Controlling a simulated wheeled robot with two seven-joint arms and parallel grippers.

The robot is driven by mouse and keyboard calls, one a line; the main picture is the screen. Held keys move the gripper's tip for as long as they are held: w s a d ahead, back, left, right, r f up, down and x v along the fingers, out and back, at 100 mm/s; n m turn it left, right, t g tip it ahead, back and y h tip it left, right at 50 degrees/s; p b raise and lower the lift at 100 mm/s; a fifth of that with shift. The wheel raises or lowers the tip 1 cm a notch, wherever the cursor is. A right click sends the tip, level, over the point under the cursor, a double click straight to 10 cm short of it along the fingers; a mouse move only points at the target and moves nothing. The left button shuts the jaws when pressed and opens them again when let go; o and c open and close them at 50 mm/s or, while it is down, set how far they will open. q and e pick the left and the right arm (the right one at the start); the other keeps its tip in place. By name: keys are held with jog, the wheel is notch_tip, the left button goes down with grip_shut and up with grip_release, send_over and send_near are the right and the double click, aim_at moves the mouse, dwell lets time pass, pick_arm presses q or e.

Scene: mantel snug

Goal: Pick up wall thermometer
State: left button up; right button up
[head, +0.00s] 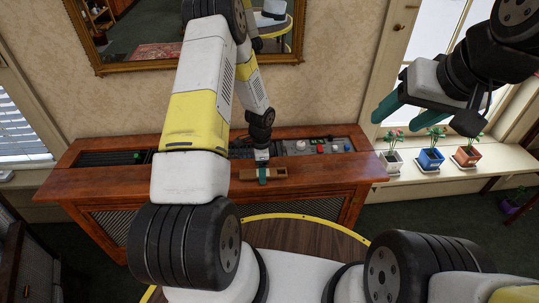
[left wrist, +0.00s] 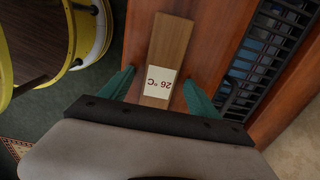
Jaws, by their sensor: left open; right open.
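The wall thermometer (head: 279,173) is a flat wooden bar lying on the reddish wood cabinet top near its front edge. In the left wrist view the thermometer (left wrist: 172,40) shows a white label reading 26 °C. My left gripper (head: 262,175) is over the thermometer. In the left wrist view its two teal fingers are apart, one on each side of the labelled end, with visible gaps. Whether they reach down to the cabinet top cannot be told. My right gripper (head: 397,121) is open, empty and raised at the right, in front of the window.
The wood cabinet (head: 345,172) has a grille and a grey panel with knobs (head: 320,146) behind the thermometer. Potted plants in white (head: 391,162), blue (head: 430,159) and terracotta (head: 467,156) pots stand on the sill at right. A gold-framed mirror (head: 200,72) hangs above.

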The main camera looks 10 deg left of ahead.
pick_arm(q)
jog(key=c, duration=1.5)
jog(key=shift+r, duration=0.1)
